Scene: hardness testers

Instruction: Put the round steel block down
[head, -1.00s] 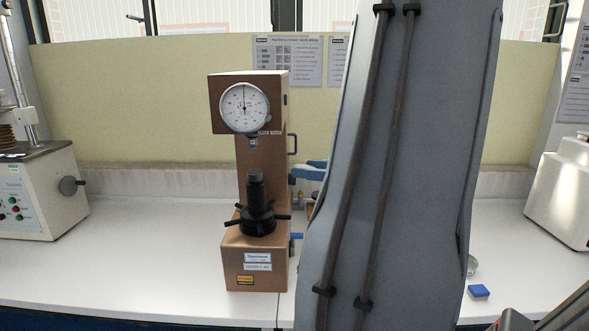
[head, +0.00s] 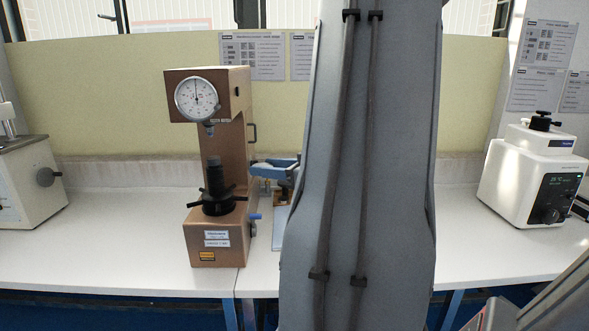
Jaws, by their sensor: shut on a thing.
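My gripper is not in view; a large grey link of my arm fills the middle of the head view and hides what lies behind it. I cannot see the round steel block. The brown hardness tester (head: 217,245) stands upright on the white bench, left of my arm. It has a round dial (head: 197,99) at its top and a dark stepped anvil post with a spoked handwheel (head: 218,201) below.
A white machine (head: 524,180) with a dark control panel stands at the right. Another pale machine (head: 35,180) is at the left edge. A blue apparatus (head: 275,171) is partly hidden behind my arm.

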